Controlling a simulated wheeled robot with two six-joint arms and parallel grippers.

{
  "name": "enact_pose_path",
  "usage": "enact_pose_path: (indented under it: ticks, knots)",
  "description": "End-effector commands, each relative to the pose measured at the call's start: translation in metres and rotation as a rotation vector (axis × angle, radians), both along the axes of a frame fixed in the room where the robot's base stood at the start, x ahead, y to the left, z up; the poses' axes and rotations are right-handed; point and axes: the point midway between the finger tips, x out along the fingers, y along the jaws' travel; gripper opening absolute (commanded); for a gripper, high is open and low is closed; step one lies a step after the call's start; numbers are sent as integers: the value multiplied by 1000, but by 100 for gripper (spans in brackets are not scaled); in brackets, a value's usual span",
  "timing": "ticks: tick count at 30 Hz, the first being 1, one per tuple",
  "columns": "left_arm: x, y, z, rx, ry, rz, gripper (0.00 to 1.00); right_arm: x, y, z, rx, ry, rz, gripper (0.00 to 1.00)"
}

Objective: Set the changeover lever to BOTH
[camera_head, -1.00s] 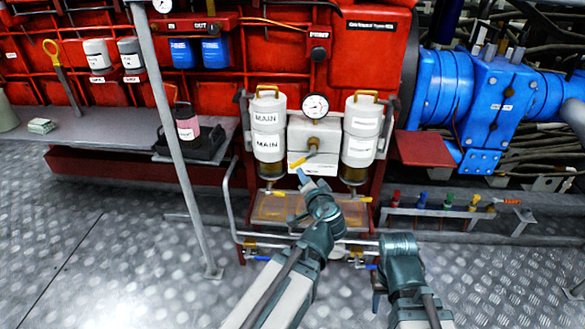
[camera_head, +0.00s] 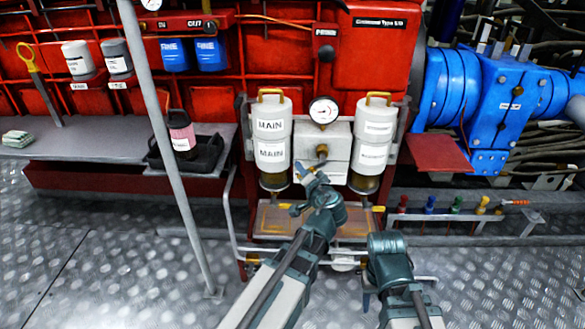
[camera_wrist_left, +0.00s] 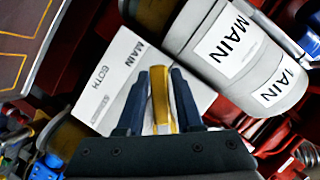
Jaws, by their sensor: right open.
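The changeover lever (camera_wrist_left: 160,98) is yellow and sits on the white valve block between two filter canisters. In the wrist view the block's label plate (camera_wrist_left: 103,90) reads MAIN and BOTH, with a third label too small to read. My left gripper (camera_head: 309,173) is in front of the block. In the wrist view the fingers of my left gripper (camera_wrist_left: 160,85) stand on either side of the lever, very close to it; I cannot tell whether they press on it. In the head view the gripper mostly hides the lever's end. My right gripper (camera_head: 368,296) is low, pointing down, away from the lever.
The left canister (camera_head: 271,135) is marked MAIN; the right canister (camera_head: 374,145) flanks the block. A gauge (camera_head: 323,111) sits above. A drip tray (camera_head: 275,220) lies below. A grey post (camera_head: 165,150) stands left. Coloured handles (camera_head: 455,205) line a rack at right.

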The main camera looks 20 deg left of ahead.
Motion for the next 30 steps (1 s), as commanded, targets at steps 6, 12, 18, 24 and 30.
enact_pose_path:
  ticks: [6, 12, 18, 24, 30]
  knots:
    - [8, -3, -4, 0, 0, 0, 35, 0, 0, -4, 0, 0, -1, 50]
    - [8, -3, -3, 0, 0, 0, 33, 0, 0, -3, 0, 0, -1, 50]
    - [8, -3, -3, 0, 0, 0, 0, 0, 0, -3, 0, 0, -1, 50]
    - [7, -3, -3, 0, 0, 0, 0, 0, 0, -3, 0, 0, -1, 50]
    - [7, -3, -3, 0, 0, 0, 0, 0, 0, -3, 0, 0, -1, 50]
